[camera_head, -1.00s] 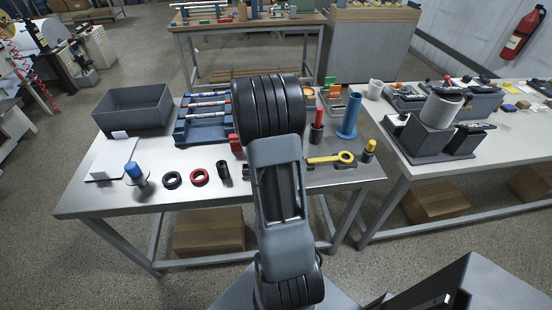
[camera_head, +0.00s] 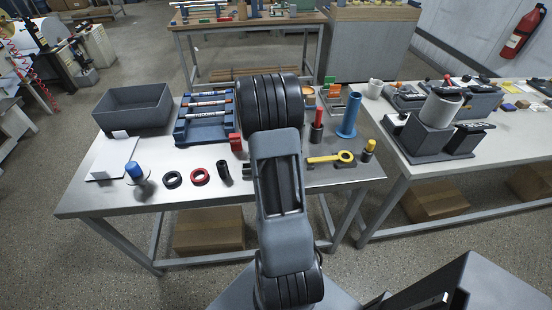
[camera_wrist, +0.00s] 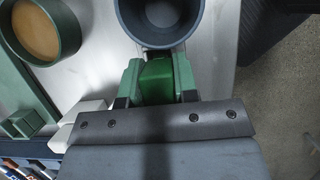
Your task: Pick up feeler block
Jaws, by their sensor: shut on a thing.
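In the wrist view, my gripper (camera_wrist: 157,68) is shut on a green block, the feeler block (camera_wrist: 158,82). The block sits between the two pale green fingers, and its lower part is hidden by the gripper body. A dark blue-grey round cup (camera_wrist: 158,40) is just beyond the fingertips. In the head view, my arm hides the gripper and the block, so I cannot tell there how high the block is held.
A blue rack with rods (camera_head: 205,118), a grey bin (camera_head: 133,108), a yellow ring-ended tool (camera_head: 330,159) and a blue tube (camera_head: 350,115) stand on the metal table (camera_head: 190,200). The wrist view shows a green round container (camera_wrist: 47,57) at upper left.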

